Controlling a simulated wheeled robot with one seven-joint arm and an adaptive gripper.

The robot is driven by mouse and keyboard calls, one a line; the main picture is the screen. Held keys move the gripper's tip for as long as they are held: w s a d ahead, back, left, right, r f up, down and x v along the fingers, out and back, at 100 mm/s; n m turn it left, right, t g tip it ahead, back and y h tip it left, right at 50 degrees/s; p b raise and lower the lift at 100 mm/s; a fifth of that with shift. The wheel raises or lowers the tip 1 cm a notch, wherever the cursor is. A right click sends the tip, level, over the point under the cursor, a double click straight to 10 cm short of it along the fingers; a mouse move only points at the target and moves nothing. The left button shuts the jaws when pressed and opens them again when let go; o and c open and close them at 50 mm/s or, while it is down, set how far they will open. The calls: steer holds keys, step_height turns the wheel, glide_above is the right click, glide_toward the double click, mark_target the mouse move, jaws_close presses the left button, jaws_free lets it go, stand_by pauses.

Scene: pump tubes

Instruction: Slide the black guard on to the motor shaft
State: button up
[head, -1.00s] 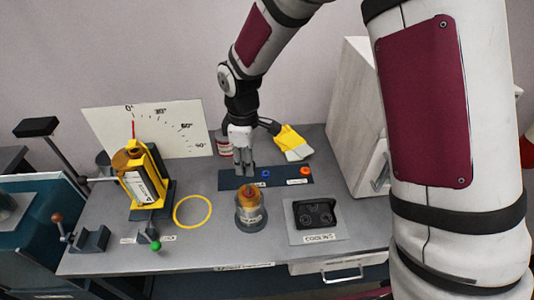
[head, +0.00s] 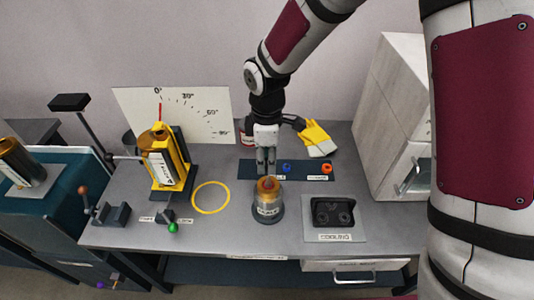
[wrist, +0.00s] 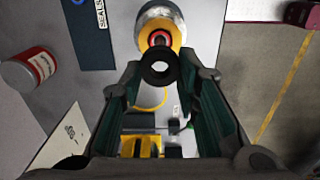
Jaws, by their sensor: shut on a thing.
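My gripper (head: 266,168) is shut on the black guard (wrist: 159,69), a small black ring held between the fingertips in the wrist view. The motor (head: 268,209) stands upright on the bench, a grey body with an orange-yellow top. In the wrist view the motor (wrist: 158,13) shows a yellow top with the red-ringed shaft (wrist: 160,39) at its middle. The guard appears close to the shaft, slightly to its lower side in that view, and covers part of the yellow top. In the head view the gripper is just behind and above the motor. Whether guard and shaft touch cannot be told.
A dark strip (head: 255,174) with a blue part (head: 287,168) and an orange part (head: 327,168) lies behind the motor. A red-and-white can (wrist: 29,68) stands near the gripper.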

mark_target(267, 169)
steer(key=shift+f+b, duration=0.7)
steer(key=shift+f, duration=1.25)
steer(key=shift+f+b, duration=0.55)
steer(key=shift+f, duration=0.8)
stand_by(0.4)
steer(key=o, duration=0.9)
step_height(267, 169, up, 12)
stand_by(0.9)
